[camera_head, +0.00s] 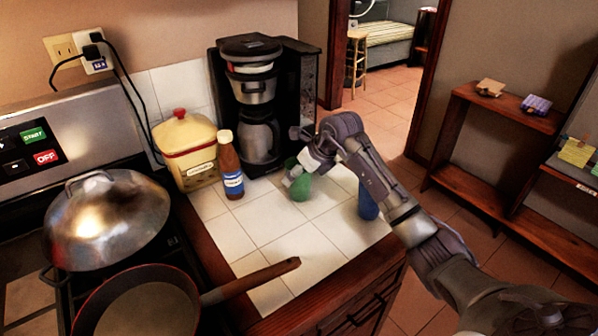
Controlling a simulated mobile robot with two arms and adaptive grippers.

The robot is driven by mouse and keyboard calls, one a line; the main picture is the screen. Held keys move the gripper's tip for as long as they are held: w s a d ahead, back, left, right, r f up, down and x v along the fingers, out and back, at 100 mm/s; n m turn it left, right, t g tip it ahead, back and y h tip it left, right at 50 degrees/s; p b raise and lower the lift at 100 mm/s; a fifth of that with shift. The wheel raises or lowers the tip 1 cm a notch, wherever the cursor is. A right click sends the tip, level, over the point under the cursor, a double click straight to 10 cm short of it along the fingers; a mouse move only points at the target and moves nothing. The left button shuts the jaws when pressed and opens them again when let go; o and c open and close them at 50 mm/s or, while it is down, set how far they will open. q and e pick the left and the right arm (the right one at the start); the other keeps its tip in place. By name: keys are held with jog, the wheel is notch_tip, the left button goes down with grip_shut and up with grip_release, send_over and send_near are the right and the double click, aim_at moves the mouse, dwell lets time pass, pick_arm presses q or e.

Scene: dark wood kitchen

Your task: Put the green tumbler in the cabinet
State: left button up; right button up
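The green tumbler (301,189) is on or just above the white tiled counter, in front of the coffee maker. My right gripper (297,176) is at its upper part, and the fingers cover some of it. I cannot tell whether the fingers are closed on it or only beside it. A wooden cabinet front with a dark handle (368,309) shows below the counter edge, mostly out of frame. My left gripper is not in view.
A blue object (368,204) is partly hidden behind my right arm. A coffee maker (262,105), brown bottle (230,168) and yellow canister (187,152) stand at the back. A pan handle (252,281) juts over the counter. Open wooden shelves (470,188) stand at right.

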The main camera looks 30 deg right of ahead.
jog(key=shift+f, duration=0.1)
jog(key=o, duration=0.9)
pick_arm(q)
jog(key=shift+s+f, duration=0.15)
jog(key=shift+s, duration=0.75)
pick_arm(e)
jog(key=shift+o, duration=1.4)
